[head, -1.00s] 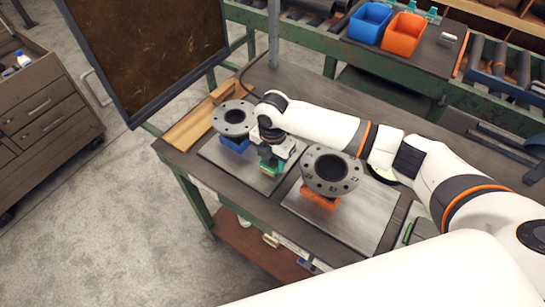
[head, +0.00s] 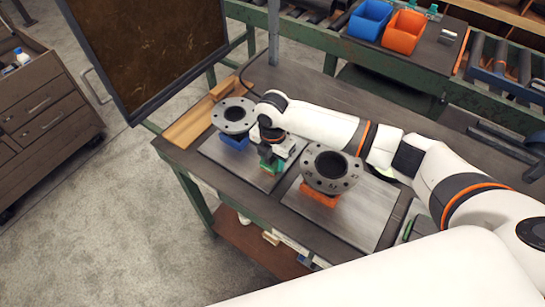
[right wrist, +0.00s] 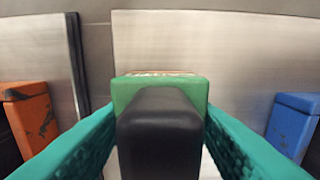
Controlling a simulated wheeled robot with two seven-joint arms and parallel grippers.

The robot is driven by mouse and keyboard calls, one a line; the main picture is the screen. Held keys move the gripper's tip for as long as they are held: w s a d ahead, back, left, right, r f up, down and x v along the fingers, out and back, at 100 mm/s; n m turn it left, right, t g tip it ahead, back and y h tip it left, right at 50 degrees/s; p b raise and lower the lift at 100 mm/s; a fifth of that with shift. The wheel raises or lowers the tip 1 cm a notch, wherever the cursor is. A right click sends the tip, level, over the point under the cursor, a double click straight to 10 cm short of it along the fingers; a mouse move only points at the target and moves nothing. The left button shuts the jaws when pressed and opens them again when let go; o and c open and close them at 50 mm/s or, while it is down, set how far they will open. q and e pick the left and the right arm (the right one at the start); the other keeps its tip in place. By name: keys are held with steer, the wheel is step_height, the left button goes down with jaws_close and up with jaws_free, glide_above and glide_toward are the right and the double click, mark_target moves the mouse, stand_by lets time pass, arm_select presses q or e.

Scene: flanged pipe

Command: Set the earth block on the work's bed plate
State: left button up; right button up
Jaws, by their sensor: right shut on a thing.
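My right gripper (head: 271,163) is shut on a green block, the earth block (right wrist: 160,86), which sits between its teal fingers in the right wrist view. It is over or on the left metal bed plate (head: 250,176), between the two flanged pipe ends. I cannot tell whether the block touches the plate. One grey flange (head: 234,129) stands above a blue block (head: 233,142) on that plate. The other flange (head: 345,180) stands above an orange block (head: 319,195) on the right plate (head: 362,217). My left gripper is not in view.
The blue block (right wrist: 291,122) and orange block (right wrist: 30,115) flank my gripper in the right wrist view. A dark panel (head: 150,50) stands beyond the bench's left end. Blue (head: 369,22) and orange (head: 404,33) bins stand on a rear bench.

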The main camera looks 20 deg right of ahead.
steer(key=shift+f, duration=0.2)
steer(key=o, duration=1)
steer(key=shift+o, duration=0.3)
steer(key=shift+s+f, duration=0.1)
step_height(320, 180, up, 12)
steer(key=shift+b, duration=1.2)
steer(key=shift+r+p, duration=0.45)
steer(key=shift+r, duration=0.1)
step_height(320, 180, up, 8)
steer(key=p, duration=1)
